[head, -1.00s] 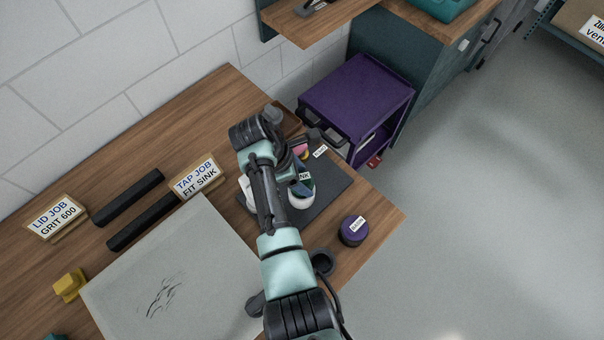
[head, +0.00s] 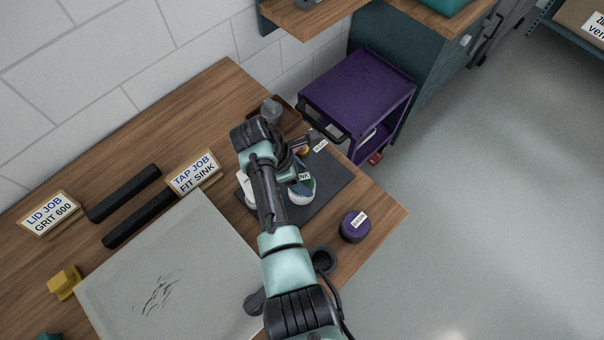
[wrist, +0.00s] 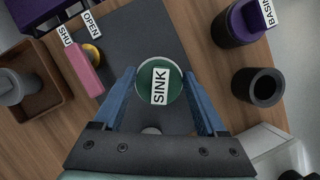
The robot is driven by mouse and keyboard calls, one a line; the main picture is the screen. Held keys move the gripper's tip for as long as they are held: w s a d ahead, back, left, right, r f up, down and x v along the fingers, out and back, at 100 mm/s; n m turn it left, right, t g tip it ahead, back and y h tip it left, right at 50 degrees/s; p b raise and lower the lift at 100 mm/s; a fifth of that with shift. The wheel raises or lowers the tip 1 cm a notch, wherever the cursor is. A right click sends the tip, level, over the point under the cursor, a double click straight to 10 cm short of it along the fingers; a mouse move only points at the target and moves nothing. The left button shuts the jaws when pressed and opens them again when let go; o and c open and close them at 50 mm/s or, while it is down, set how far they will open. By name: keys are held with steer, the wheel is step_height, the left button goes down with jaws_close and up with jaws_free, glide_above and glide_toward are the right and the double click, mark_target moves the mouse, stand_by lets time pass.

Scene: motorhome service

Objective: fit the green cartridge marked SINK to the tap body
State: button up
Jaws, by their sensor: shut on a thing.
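The green cartridge (wrist: 172,78) marked SINK is between the two blue fingers of my gripper (wrist: 163,100) in the wrist view, and the gripper is shut on it. Its label faces the wrist camera. In the head view its label (head: 304,177) shows partly beside my arm, over the dark mat. White round parts (head: 301,196) show just below it there, largely hidden by my arm. I cannot tell clearly which part is the tap body or whether the cartridge touches it. A small grey round part (wrist: 152,131) shows below the cartridge in the wrist view.
A pink bar (wrist: 83,70) with a yellow part lies near OPEN and SHUT labels. A purple BASIN cartridge (head: 354,228) and a black hollow cylinder (wrist: 258,87) stand to the right. A brown tray (wrist: 38,102) holds a grey cylinder. The dark mat (head: 334,181) has bare room.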

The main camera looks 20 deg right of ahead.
steer(key=shift+f, duration=0.35)
steer(key=o, duration=1.4)
steer(key=shift+c, duration=0.2)
steer(key=w+a+r+m+t+y+b, duration=0.1)
steer(key=w+a+r+m+t, duration=0.3)
steer(key=r, duration=0.9)
steer(key=w+a+r+m+t+b, duration=0.25)
steer(key=w+r+t, duration=0.3)
steer(key=r, duration=0.75)
steer(key=w+a+r+m+t+y+b, duration=0.15)
steer(key=w+a+r+t, duration=0.35)
steer(key=r, duration=0.9)
steer(key=s+a+r+m+t+y, duration=0.1)
steer(key=s+r+m+t, duration=0.3)
steer(key=s+r+t, duration=0.3)
steer(key=s+a+r+m+t+y, duration=0.1)
steer(key=s+r+m+t, duration=0.3)
steer(key=s+r, duration=0.8)
step_height(320, 180, up, 8)
steer(key=t, duration=0.2)
steer(key=shift+s+a+t+b, duration=0.35)
steer(key=shift+s+a, duration=0.05)
